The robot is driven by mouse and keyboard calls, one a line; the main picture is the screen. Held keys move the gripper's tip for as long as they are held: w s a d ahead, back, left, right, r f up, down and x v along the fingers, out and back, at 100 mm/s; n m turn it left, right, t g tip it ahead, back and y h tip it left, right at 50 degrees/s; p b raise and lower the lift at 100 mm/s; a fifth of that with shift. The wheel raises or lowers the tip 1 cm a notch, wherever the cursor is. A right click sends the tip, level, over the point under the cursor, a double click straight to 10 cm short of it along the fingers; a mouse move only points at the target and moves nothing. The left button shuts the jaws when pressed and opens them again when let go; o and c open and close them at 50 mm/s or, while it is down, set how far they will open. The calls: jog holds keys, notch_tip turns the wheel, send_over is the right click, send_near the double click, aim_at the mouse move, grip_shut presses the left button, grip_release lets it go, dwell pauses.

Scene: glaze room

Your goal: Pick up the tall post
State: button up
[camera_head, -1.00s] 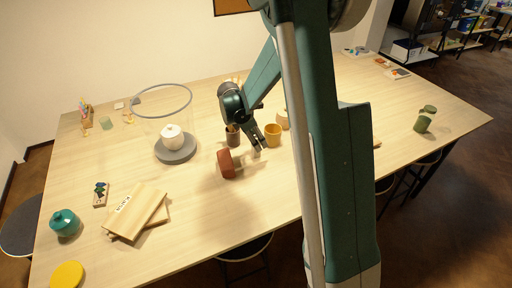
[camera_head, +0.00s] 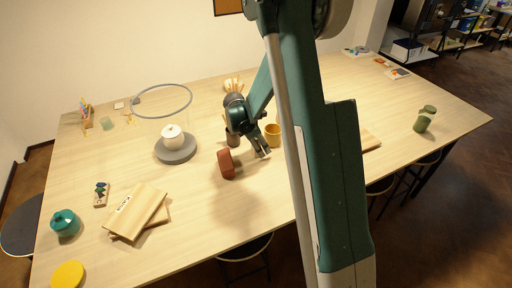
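My gripper (camera_head: 263,152) is low over the middle of the table (camera_head: 215,215), fingers pointing down and right. Its fingertips are small here, and I cannot tell whether they are apart or closed on something. I cannot make out a tall post with certainty; it may be hidden by my gripper or arm. A red-brown block-like piece (camera_head: 226,163) lies just left of my gripper, apart from it. A yellow-orange cup (camera_head: 273,135) stands just behind the fingers, and a dark cup (camera_head: 233,139) stands behind and to the left, partly covered by my arm.
Stacked boards (camera_head: 138,211), a teal jar (camera_head: 65,223) and a yellow disc (camera_head: 68,275) are at front left. Green cups (camera_head: 422,124) stand far right. The front middle is clear.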

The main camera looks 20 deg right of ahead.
dwell(0.5)
jog(key=c, duration=1.1)
jog(key=shift+r, duration=0.1)
jog(key=shift+r, duration=4.9)
